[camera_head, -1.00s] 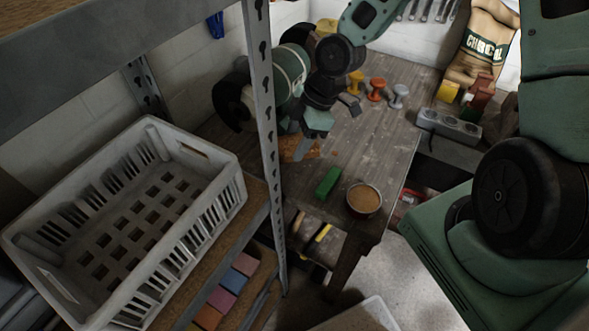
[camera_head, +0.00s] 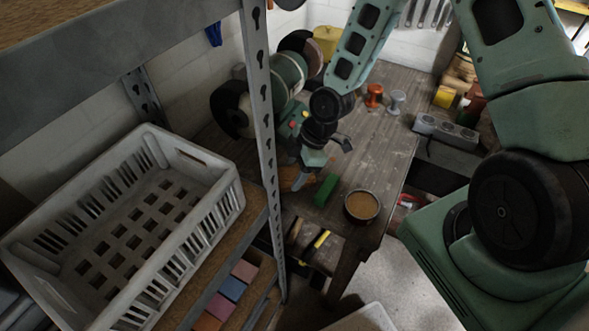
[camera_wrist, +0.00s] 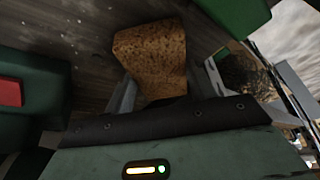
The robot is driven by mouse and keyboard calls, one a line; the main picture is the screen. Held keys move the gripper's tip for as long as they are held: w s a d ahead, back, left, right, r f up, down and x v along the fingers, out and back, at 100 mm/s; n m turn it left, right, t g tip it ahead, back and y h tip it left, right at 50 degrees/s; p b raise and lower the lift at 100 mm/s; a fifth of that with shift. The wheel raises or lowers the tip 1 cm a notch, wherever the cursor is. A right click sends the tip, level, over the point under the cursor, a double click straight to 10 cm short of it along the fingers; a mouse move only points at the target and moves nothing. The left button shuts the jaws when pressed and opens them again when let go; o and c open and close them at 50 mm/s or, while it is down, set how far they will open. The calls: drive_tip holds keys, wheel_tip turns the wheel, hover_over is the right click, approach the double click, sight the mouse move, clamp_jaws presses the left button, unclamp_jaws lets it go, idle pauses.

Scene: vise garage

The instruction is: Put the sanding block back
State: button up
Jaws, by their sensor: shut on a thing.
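My gripper (camera_head: 299,181) reaches down beside the bench grinder over the wooden workbench (camera_head: 385,140). In the wrist view, a speckled brown, cork-like block (camera_wrist: 150,55), which I take to be the sanding block, sits between the fingers (camera_wrist: 160,95). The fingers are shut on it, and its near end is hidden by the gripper. In the head view the brown block (camera_head: 290,180) shows only partly behind the fingers. I cannot tell whether it touches the bench. A green block (camera_head: 325,190) lies just right of the gripper.
A round tin (camera_head: 362,206) stands at the bench's front edge. The bench grinder (camera_head: 288,75) is close behind my gripper. A metal shelf post (camera_head: 262,110), a grey crate (camera_head: 215,215) and several coloured blocks (camera_head: 233,288) are at left. Bare bench lies right of the gripper.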

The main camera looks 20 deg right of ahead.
drive_tip(key=o, duration=1)
drive_tip(key=shift+f, duration=0.1)
drive_tip(key=v, duration=1.2)
drive_tip(key=shift+p, duration=0.3)
